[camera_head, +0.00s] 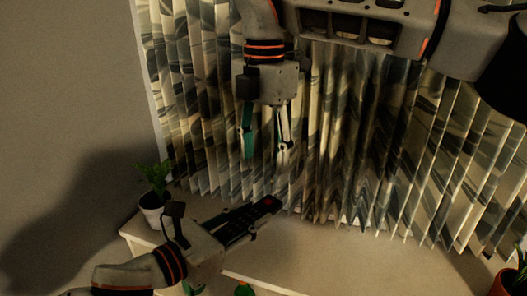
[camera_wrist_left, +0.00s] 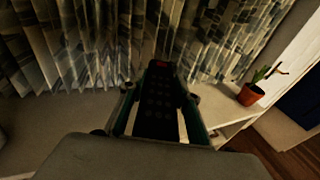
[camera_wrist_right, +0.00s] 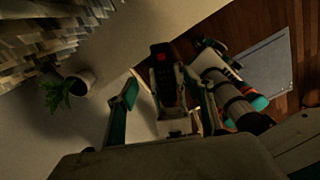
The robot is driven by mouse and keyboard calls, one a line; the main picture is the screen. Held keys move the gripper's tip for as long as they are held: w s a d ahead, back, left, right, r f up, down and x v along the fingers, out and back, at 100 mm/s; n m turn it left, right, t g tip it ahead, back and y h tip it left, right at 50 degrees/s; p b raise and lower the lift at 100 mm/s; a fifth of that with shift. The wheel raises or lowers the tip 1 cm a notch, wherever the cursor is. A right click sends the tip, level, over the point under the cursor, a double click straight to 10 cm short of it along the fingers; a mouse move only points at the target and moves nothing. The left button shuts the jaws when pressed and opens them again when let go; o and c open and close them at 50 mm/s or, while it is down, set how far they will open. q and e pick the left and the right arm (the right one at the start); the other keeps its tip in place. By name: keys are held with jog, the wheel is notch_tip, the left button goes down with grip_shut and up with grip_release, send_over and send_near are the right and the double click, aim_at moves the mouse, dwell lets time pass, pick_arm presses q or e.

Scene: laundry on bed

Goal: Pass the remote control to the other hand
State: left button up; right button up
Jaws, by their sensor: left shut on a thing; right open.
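The remote control (camera_head: 252,217) is long and black with a red button near its far end. My left gripper (camera_head: 238,226) is shut on it, and the far end sticks out past the fingers. In the left wrist view the remote (camera_wrist_left: 158,104) lies between the two fingers, red button away from me. My right gripper (camera_head: 264,152) is open and empty, pointing down above the remote's far end, apart from it. In the right wrist view the remote (camera_wrist_right: 166,80) shows beyond and between the open fingers, with the red-button end toward the top.
A white shelf or sill (camera_head: 330,262) runs below the hands. A potted plant (camera_head: 152,205) stands at its left end, and another pot (camera_head: 505,281) is at the lower right. Pleated patterned curtains (camera_head: 345,150) hang close behind the grippers.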

aim_at(264, 204)
notch_tip(264, 204, down, 12)
jog(key=shift+r, duration=0.1)
dwell(0.5)
jog(key=c, duration=1.2)
pick_arm(q)
jog(key=o, duration=1.2)
jog(key=shift+r, duration=0.1)
